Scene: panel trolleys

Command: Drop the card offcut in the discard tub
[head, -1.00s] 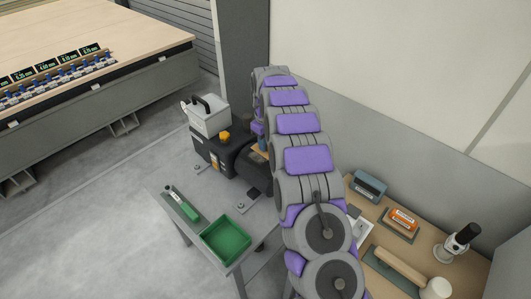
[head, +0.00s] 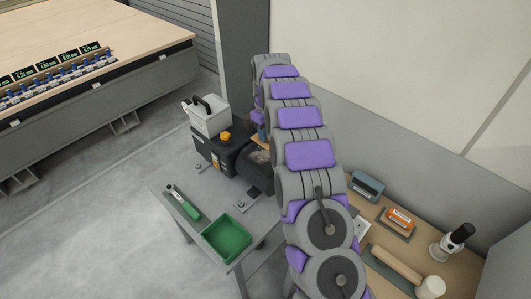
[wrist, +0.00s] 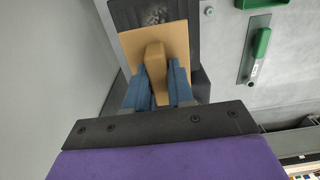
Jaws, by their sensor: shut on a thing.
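My gripper (wrist: 154,84) has blue fingers, shut on the raised tan middle part of the card offcut (wrist: 137,47). The offcut is a flat tan piece with a raised block on it. In the wrist view it lies across the view of a dark box with a speckled grey top opening (wrist: 153,11). Whether it touches the box I cannot tell. In the head view my arm hides most of the gripper; a bit of tan shows beside the black box (head: 257,168). No tub is clearly labelled; a green open tray (head: 225,255) stands on the grey stand.
A light grey container with a black handle (head: 209,121) sits behind the black box. A green-handled tool (head: 186,205) lies on the grey stand (head: 163,197). A wooden bench with several tools (head: 440,275) is at right. The floor at left is clear.

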